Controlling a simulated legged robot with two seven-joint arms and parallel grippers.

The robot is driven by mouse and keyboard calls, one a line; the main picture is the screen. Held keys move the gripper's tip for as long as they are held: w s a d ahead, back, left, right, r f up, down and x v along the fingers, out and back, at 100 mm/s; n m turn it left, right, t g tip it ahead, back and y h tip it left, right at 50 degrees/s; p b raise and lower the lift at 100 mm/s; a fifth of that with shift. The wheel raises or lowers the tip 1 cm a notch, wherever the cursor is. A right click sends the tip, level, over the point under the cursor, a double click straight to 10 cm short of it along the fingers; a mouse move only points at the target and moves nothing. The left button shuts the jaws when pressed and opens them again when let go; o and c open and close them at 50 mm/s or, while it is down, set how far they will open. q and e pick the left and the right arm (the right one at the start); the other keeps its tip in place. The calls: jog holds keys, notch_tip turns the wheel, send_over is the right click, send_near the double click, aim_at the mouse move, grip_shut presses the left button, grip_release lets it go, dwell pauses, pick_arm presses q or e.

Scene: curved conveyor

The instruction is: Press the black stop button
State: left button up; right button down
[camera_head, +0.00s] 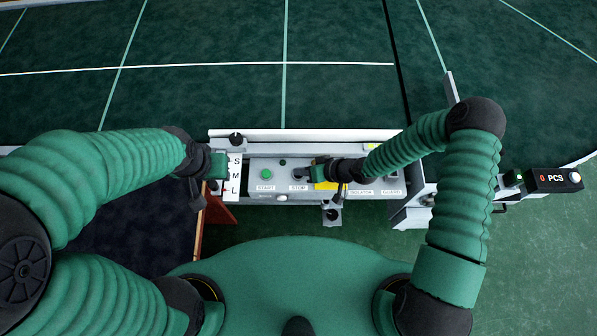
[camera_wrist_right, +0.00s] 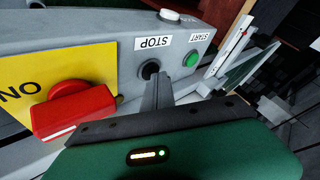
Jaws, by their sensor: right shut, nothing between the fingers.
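In the head view my right gripper (camera_head: 303,174) reaches in from the right over the STOP label (camera_head: 299,188) and hides the button. My left gripper (camera_head: 204,182) is at the panel's left end by the S M L plate (camera_head: 233,175); its jaws are not clear.
A green START button (camera_wrist_right: 190,59) sits beside the stop button. A red rotary switch (camera_wrist_right: 75,108) on a yellow plate (camera_wrist_right: 65,62) is close to my right gripper. The dark green conveyor (camera_head: 340,100) lies behind the panel. A counter display (camera_head: 553,179) stands at right.

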jog(key=shift+r+p, duration=0.6)
jog(key=shift+r, duration=0.2)
notch_tip(320, 180, up, 5)
jog(key=p, duration=0.4)
jog(key=shift+r, duration=0.1)
dwell(0.4)
jog(key=d+h, duration=0.1)
jog(key=d, duration=0.1)
jog(key=d+r+h, duration=0.1)
jog(key=d, duration=0.1)
jog(key=d+r+h, duration=0.1)
jog(key=d, duration=0.2)
jog(key=shift+d+r+g, duration=0.1)
jog(key=shift+r+g, duration=0.05)
jog(key=shift+g, duration=0.15)
jog(key=s+d+r+m+h, duration=0.2)
jog(key=s+d+r, duration=0.3)
jog(key=r, duration=0.3)
jog(key=s+d+r+m+h+b, duration=0.1)
jog(key=s+d+r+m+h, duration=0.1)
jog(key=s+d+r, duration=0.3)
notch_tip(320, 180, up, 4)
jog(key=shift+s+d+r+g+h, duration=0.15)
jog(key=shift+s+d+g+h, duration=0.2)
jog(key=shift+d+h, duration=0.45)
